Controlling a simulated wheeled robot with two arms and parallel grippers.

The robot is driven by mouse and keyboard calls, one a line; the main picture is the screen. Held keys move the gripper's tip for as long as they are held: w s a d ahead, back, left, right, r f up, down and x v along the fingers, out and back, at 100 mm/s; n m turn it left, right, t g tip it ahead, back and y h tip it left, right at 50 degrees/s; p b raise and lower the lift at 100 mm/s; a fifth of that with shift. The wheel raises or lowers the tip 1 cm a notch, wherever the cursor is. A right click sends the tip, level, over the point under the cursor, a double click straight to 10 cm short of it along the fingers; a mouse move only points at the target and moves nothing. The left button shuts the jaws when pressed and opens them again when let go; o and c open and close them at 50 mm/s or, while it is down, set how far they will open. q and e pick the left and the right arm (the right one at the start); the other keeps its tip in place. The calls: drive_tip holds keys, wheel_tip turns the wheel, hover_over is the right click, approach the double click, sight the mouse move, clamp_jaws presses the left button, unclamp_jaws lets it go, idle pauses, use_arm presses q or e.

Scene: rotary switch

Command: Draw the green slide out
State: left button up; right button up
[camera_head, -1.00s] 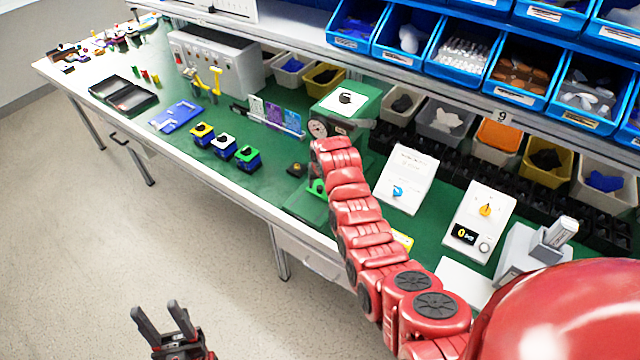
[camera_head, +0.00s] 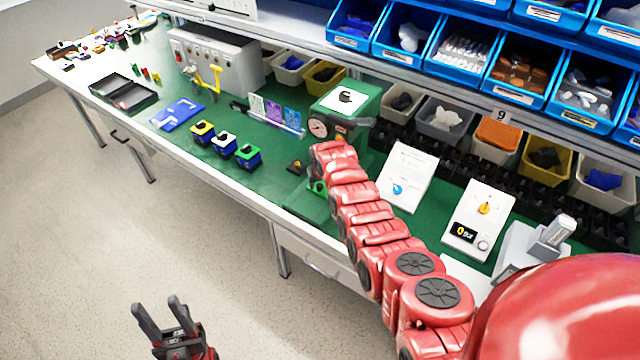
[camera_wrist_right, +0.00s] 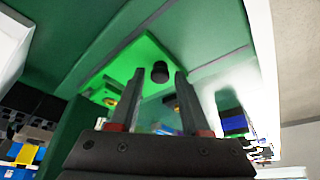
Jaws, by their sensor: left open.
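A green bench device (camera_head: 365,103) with a white top plate, black knob and round gauge stands mid-bench. Below it, a green base (camera_head: 308,204) with a small bright green part (camera_head: 318,187) shows beside my right arm; I cannot tell which part is the slide. The head view hides my right gripper behind its arm. In the right wrist view, my right gripper (camera_wrist_right: 160,75) has its fingers apart. A bright green plate (camera_wrist_right: 150,52) with a black knob (camera_wrist_right: 160,72) shows between and beyond the fingertips; contact is unclear. My left gripper (camera_head: 158,306) is open and empty over the floor.
Three small coloured blocks with black tops, including a green one (camera_head: 248,156), sit left of the device. Blue bins (camera_head: 405,40) line the shelf above.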

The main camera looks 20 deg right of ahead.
clamp_jaws()
idle(1.2)
